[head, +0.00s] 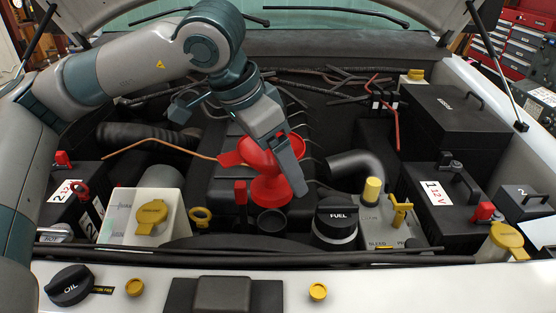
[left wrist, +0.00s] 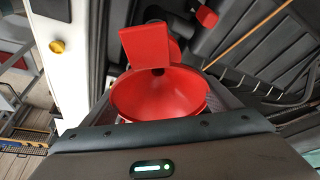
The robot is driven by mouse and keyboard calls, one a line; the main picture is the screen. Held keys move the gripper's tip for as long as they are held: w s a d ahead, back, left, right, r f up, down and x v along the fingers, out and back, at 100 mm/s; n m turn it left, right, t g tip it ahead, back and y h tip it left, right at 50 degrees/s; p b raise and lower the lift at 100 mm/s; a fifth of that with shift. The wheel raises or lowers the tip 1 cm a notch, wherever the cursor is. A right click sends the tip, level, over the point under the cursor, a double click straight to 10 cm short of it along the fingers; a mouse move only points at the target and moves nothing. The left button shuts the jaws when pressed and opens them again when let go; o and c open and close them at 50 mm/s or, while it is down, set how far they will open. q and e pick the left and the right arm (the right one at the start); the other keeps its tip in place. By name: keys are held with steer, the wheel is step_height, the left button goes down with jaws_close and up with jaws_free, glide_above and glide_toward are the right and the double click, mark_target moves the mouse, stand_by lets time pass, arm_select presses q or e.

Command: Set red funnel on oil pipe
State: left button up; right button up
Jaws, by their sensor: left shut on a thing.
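The red funnel (head: 268,188) is held upright over the engine in the head view. Its bowl (left wrist: 158,94) and flat red tab fill the middle of the left wrist view. My left gripper (head: 289,166) is shut on the funnel, with one finger across the bowl's right side. A dark round pipe opening (head: 271,221), which looks like the oil pipe, is just below the funnel's lower end. I cannot tell whether the funnel touches it. The black OIL cap (head: 70,285) lies on the front ledge at the left. My right gripper is not in view.
The black FUEL cap (head: 337,218) stands close right of the opening. A red upright handle (head: 240,192) is close left. A white reservoir with a yellow cap (head: 151,215) is farther left, and batteries (head: 441,196) are at the right. The raised hood is overhead.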

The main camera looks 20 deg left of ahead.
mark_target(278, 186)
arm_select(q)
steer(key=shift+w+f, duration=0.15)
steer(key=shift+f, duration=0.4)
steer(key=shift+f+b, duration=1)
steer(key=shift+f, duration=1.25)
steer(key=shift+f+b, duration=0.65)
steer(key=shift+b, duration=0.3)
steer(key=shift+b, duration=0.5)
steer(key=shift+f+b, duration=1)
steer(key=shift+b, duration=0.35)
steer(key=o, duration=1)
